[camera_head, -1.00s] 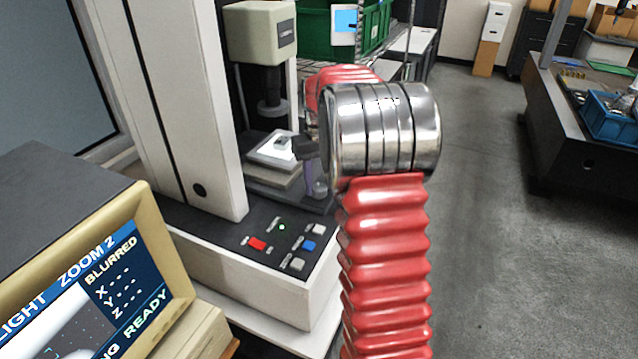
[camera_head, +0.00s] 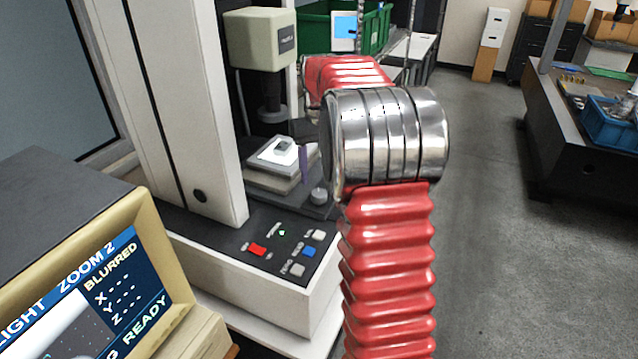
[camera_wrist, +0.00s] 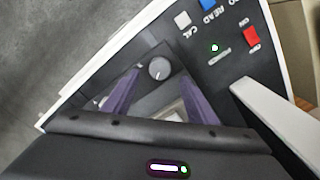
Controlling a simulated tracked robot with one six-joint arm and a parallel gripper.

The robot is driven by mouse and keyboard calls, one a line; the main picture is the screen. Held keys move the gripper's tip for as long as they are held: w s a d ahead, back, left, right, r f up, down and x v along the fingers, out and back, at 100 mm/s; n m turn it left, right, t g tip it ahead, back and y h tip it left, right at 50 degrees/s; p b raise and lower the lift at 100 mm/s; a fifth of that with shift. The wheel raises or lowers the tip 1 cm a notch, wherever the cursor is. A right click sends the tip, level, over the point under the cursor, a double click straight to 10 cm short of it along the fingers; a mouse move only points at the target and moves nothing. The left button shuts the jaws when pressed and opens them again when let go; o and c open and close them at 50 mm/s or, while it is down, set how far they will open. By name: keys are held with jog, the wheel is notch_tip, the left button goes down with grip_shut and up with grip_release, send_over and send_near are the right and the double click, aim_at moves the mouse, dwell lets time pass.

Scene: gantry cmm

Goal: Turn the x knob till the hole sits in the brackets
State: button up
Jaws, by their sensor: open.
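A round grey knob (camera_head: 319,196) stands on the dark machine base beside the stage. In the wrist view the knob (camera_wrist: 159,68) has a pale mark line on its top. My gripper (camera_wrist: 159,80) is open, with its purple fingers on either side of the knob in the picture and nothing held. In the head view one purple finger shows above the knob, apart from it; my arm hides much of the gripper. A small grey part (camera_head: 284,146) lies on the pale stage plate (camera_head: 266,158). The monitor (camera_head: 110,285) reads BLURRED and READY, with dashes for X, Y and Z. Brackets are only partly visible on it.
The measuring head (camera_head: 268,100) hangs over the stage. The white column (camera_head: 205,130) rises left of it. A button panel (camera_head: 290,250) with red, blue and grey buttons is at the front. Open floor lies to the right.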

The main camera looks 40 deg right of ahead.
aim_at(319, 192)
notch_tip(319, 192, up, 8)
dwell(0.4)
jog(key=shift+f, duration=0.1)
